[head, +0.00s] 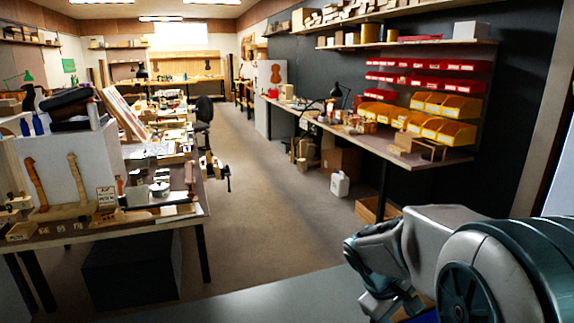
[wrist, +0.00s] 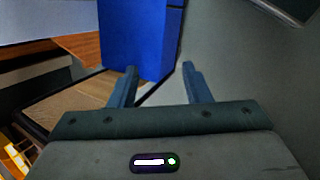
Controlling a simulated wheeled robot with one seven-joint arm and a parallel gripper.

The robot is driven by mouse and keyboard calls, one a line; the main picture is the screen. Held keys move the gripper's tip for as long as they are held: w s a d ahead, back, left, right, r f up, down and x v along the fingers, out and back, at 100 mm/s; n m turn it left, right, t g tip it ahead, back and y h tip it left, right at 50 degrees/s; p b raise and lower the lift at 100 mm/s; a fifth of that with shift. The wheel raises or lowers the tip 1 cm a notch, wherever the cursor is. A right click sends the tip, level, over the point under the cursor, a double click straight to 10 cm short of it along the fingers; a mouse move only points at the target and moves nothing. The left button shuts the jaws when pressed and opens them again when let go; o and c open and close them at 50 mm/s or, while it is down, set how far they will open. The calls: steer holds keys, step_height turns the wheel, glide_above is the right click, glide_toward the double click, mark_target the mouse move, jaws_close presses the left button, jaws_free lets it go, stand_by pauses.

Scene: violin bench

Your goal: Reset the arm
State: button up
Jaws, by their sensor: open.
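My gripper (wrist: 158,84) shows in the wrist view with its two blue-grey fingers spread apart. Nothing is held between them. A bright blue block-like surface (wrist: 138,35) stands beyond the fingertips; I cannot tell what it belongs to or whether the fingers touch it. In the head view my arm is folded at the lower right, and the gripper itself cannot be made out there.
A cluttered workbench (head: 150,226) stands at the left. A long bench (head: 440,158) runs along the right wall under yellow bins (head: 446,104) and red bins (head: 425,82). A white jug (head: 340,184) stands on the floor. The middle aisle (head: 262,200) is clear.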

steer(key=s+a+r+m+t+y+p, duration=0.2)
steer(key=s+a+r+m+y+p, duration=0.3)
steer(key=s+r, duration=0.6)
steer(key=s+a+m+p, duration=0.1)
steer(key=s+a+p, duration=0.1)
steer(key=a, duration=0.1)
steer(key=shift+s+a+r, duration=0.2)
steer(key=shift+s+r, duration=0.05)
stand_by(0.3)
steer(key=shift+c, duration=0.8)
steer(key=shift+d, duration=0.1)
